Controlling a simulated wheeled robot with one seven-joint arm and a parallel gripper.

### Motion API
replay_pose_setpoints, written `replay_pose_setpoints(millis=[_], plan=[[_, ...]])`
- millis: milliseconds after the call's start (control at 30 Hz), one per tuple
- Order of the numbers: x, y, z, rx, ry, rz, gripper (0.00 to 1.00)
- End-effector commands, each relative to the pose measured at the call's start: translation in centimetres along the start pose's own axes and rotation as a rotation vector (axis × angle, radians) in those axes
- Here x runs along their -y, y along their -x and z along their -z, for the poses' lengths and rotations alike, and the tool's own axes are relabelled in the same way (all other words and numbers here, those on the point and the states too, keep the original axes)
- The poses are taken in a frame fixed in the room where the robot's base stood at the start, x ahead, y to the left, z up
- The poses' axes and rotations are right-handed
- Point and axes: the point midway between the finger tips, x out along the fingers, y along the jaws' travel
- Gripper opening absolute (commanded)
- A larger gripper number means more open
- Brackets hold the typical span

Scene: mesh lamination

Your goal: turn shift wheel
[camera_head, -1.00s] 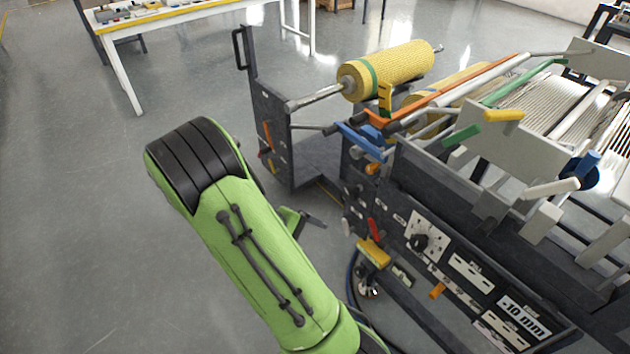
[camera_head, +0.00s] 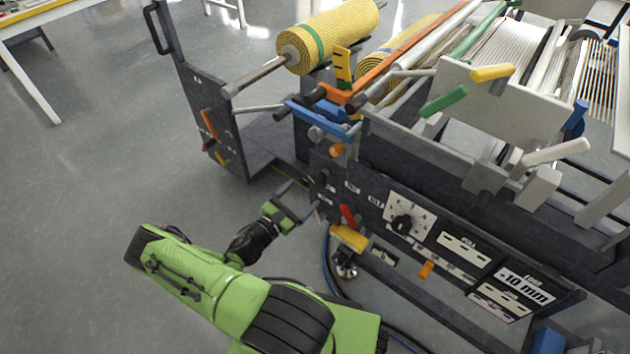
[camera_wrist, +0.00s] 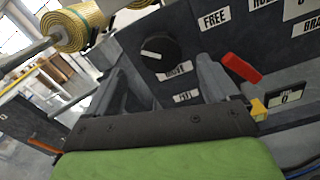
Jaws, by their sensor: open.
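A round black knob (camera_wrist: 155,48) with a pale pointer mark sits on the dark machine panel in the wrist view; I take it for the shift wheel, though the label under it is too small to read surely. It also shows in the head view (camera_head: 322,181), at the left end of the front panel. My gripper (camera_head: 301,205) is open and empty, its fingers pointing at this part of the panel. In the wrist view its fingers (camera_wrist: 166,72) stand apart on either side below the knob. Whether they touch the panel, I cannot tell.
A red lever (camera_head: 348,215) and a yellow block (camera_head: 348,237) stick out right of my gripper. A dial (camera_head: 402,224) sits farther right. Blue hoses (camera_head: 328,262) hang below. A yellow mesh roll (camera_head: 327,37) lies above. The floor at left is clear.

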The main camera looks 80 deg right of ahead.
Motion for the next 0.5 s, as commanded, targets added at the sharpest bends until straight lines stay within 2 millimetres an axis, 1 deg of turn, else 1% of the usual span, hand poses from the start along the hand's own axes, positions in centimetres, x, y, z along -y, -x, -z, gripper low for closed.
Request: replay_pose_setpoints(millis=[33, 100, 233, 300, 400, 500], plan=[[0.2, -1.4, 0.2, 0.002, -0.001, 0.006, 0.88], [0.2, -3.1, 0.2, 0.003, -0.002, 0.006, 0.88], [0.2, -5.9, 0.1, 0.002, -0.001, 0.005, 0.88], [0.1, -7.0, 0.2, 0.0, -0.002, 0.004, 0.88], [0.1, -7.8, 0.1, 0.0, -0.002, 0.003, 0.88], [0.1, -8.1, 0.1, 0.0, -0.001, 0.001, 0.88]])
